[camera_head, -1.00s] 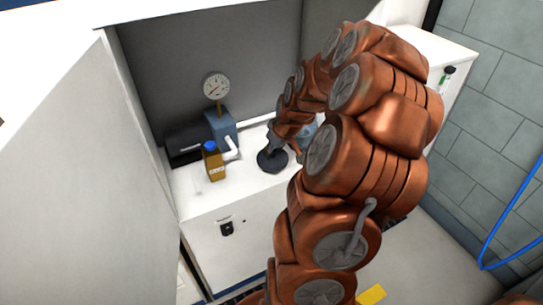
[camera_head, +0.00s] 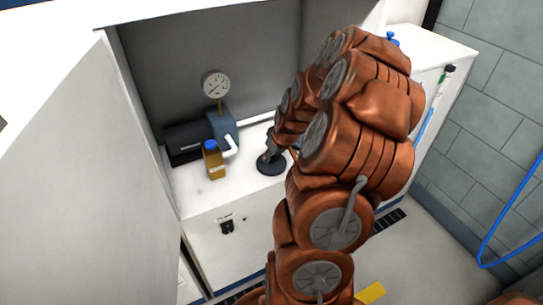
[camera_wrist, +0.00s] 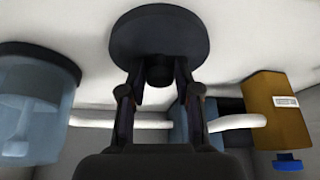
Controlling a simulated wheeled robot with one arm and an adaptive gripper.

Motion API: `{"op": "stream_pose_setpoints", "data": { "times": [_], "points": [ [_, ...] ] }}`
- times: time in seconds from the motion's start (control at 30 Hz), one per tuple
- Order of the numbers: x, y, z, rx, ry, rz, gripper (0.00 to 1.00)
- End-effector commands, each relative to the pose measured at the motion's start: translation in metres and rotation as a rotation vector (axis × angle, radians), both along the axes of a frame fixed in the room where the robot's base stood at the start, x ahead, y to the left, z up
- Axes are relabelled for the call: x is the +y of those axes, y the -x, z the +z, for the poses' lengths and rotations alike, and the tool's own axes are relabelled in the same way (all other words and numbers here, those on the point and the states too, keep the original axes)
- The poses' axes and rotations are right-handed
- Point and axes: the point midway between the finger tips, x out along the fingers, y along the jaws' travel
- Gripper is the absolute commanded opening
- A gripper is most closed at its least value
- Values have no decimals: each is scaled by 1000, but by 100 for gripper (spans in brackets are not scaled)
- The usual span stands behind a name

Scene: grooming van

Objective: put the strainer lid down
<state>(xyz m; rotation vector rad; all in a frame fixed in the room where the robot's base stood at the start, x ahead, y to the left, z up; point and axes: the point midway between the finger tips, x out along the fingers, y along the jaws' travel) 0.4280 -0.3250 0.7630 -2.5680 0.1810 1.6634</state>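The strainer lid, a black round disc with a short knob, lies on the white counter in the head view (camera_head: 271,166). In the wrist view the lid (camera_wrist: 160,32) is straight ahead, with its knob facing me. My gripper (camera_wrist: 160,74) has one finger on each side of the knob, with a narrow gap showing beside it, so it looks open. In the head view my gripper (camera_head: 269,150) is just above the lid, partly covered by my arm.
An amber bottle with a blue cap (camera_head: 213,160) and a blue pump with a gauge (camera_head: 222,124) stand left of the lid. A bluish clear container (camera_wrist: 35,112) shows in the wrist view. The cabinet wall (camera_head: 215,50) rises behind. Counter before the bottle is clear.

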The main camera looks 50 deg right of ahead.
Motion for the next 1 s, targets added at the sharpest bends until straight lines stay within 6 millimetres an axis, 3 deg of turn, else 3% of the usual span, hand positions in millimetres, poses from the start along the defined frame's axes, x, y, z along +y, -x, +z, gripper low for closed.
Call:
{"op": "stream_pose_setpoints", "data": {
  "times": [0.13,0.57,1.0],
  "points": [
    [0,0,0,0,0,0,50],
    [0,1,7,-2,2,-1,50],
    [3,24,57,-2,2,0,50]
  ]
}}
